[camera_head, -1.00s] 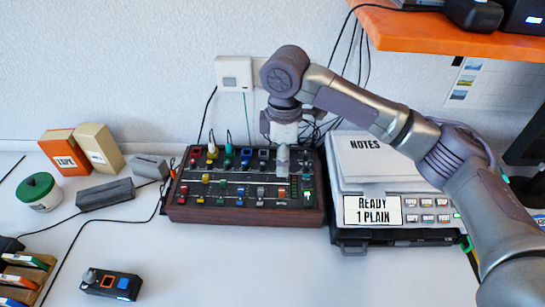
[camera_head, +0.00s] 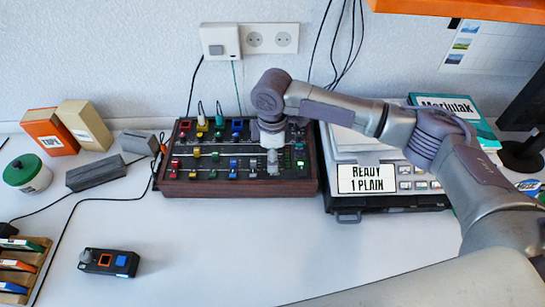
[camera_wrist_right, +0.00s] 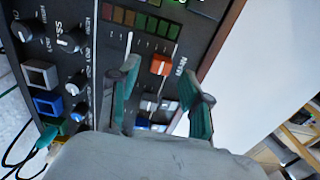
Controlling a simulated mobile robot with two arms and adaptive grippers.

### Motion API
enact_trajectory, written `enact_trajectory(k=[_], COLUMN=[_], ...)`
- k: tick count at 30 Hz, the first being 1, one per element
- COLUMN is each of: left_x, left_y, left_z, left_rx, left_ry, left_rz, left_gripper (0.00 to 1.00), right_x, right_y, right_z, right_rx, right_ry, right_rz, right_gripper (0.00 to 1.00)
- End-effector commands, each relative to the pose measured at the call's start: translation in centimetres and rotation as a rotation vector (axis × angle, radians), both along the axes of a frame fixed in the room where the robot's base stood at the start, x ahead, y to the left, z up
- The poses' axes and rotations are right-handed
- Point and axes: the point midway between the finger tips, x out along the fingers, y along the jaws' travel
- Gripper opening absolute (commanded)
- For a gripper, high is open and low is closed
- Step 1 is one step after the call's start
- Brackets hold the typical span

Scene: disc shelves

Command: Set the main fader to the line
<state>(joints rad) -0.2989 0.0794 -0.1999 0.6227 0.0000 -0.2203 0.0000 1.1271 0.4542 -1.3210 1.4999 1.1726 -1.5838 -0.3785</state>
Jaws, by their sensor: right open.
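The mixer (camera_head: 225,188), a dark panel with wooden sides, stands against the wall in the head view. My right gripper (camera_head: 272,160) points down over its right part. In the right wrist view the main fader (camera_wrist_right: 160,65) has an orange cap beside the word MAIN. The open right gripper (camera_wrist_right: 160,80) has one teal-padded finger on each side of the cap's column, with a gap to the cap visible. I cannot make out the orange cap in the head view, where the gripper covers that area. I cannot pick out the target line. My left gripper is not in view.
Other knobs and faders (camera_wrist_right: 72,42) crowd the panel close to the fingers. A machine with a READY 1 PLAIN sign (camera_head: 367,179) stands right of the mixer. A small box with buttons (camera_head: 108,262) lies front left. The table's front middle is clear.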

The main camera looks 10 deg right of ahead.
Motion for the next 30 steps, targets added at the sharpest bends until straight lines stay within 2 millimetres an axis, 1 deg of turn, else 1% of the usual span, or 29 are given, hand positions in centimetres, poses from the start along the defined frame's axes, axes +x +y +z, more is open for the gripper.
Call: enact_trajectory(k=[4, 12, 14, 15, 21, 30], left_x=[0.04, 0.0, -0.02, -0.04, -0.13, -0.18], left_y=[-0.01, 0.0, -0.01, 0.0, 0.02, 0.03], left_z=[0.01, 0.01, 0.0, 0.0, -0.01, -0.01], left_rx=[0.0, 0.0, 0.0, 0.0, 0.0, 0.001], left_ry=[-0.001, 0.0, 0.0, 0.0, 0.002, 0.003], left_rz=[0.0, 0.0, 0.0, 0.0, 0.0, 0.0], left_gripper=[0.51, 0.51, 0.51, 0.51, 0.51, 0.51], right_x=[-0.01, 0.0, 0.0, -0.01, -0.01, 0.08], right_y=[-0.02, -0.01, -0.01, -0.01, -0.01, -0.03], right_z=[-0.89, -1.01, -1.0, -1.0, -0.97, -0.94], right_rx=[-0.001, -0.001, -0.001, -0.001, -0.001, 0.0], right_ry=[0.0, -0.001, 0.0, 0.0, 0.0, -0.001], right_rz=[0.001, 0.0, 0.0, 0.0, 0.0, 0.0], right_gripper=[0.48, 0.48, 0.4, 0.33, 0.0, 0.0])
